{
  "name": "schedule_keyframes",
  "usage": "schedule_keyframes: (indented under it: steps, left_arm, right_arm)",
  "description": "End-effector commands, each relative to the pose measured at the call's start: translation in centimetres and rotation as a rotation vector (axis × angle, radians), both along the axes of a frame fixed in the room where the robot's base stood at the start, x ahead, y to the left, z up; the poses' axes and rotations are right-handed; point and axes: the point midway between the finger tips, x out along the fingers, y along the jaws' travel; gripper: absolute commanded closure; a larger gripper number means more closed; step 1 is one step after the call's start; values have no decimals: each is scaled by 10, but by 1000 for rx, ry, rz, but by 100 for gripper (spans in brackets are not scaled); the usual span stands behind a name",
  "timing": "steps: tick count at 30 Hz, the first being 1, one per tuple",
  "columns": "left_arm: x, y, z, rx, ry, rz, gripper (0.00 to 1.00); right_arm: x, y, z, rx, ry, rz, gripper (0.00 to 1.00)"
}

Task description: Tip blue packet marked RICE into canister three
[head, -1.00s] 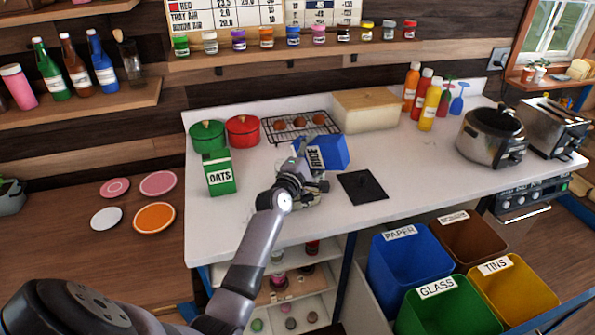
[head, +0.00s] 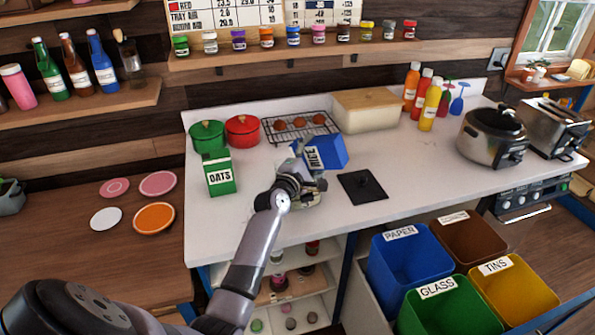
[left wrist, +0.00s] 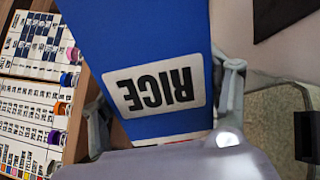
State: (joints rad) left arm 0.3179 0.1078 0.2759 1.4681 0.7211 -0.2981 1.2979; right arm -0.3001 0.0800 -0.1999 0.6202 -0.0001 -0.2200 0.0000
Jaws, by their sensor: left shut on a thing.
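The blue packet marked RICE (head: 331,152) is held in the air above the counter, tilted over to the right. My left gripper (head: 300,165) is shut on it. In the left wrist view the packet (left wrist: 150,35) fills the middle, its RICE label upside down, between the fingers of my left gripper (left wrist: 165,125). A pale canister (head: 308,199) stands on the counter just below the gripper, mostly hidden by it. Its number cannot be read. I cannot tell whether anything is pouring. My right gripper is not in view.
A green OATS box (head: 220,178) stands left of the arm. A flat black lid-like square (head: 362,186) lies to the right. Behind are red (head: 243,130) and green (head: 207,135) pots, a wire rack (head: 283,137) and a bread box (head: 378,112). The right front counter is clear.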

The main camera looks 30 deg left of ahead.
Motion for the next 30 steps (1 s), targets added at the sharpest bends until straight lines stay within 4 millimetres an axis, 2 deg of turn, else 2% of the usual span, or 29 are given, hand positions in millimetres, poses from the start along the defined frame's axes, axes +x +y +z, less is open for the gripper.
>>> schedule_keyframes:
  steps: [30]
  left_arm:
    - [0,4,1,-75,-8,0,62]
  right_arm:
    - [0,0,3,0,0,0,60]
